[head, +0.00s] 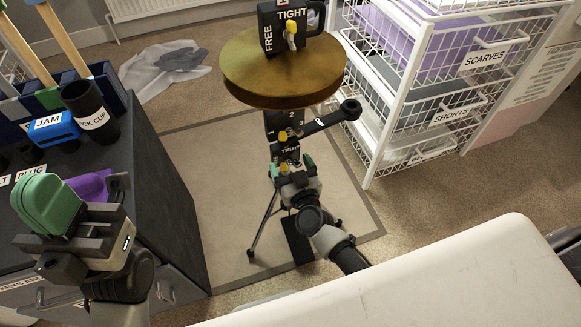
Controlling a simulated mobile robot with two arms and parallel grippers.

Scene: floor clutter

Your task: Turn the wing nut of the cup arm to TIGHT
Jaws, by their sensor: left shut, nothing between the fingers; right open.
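A tripod stand carries a round gold disc (283,75). Above the disc is a black block (268,35) marked FREE and TIGHT, with a yellow wing nut (291,36). Below the disc, a black arm (325,121) reaches right to a round end, beside a plate numbered 1, 2, 3. Lower is a block (286,153) marked TIGHT, with a yellow piece (284,167) partly hidden by my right gripper. My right gripper (290,168) is open, its green fingertips either side of that piece; contact is unclear. My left gripper (45,205) is shut and empty, left of the stand.
A dark cabinet (160,210) at left bears a black cup (90,110), a blue JAM box (54,128) and a purple object (92,186). White wire drawers (385,135) stand right of the stand. A white surface (450,275) fills the lower right. Cloth (165,70) lies on the floor.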

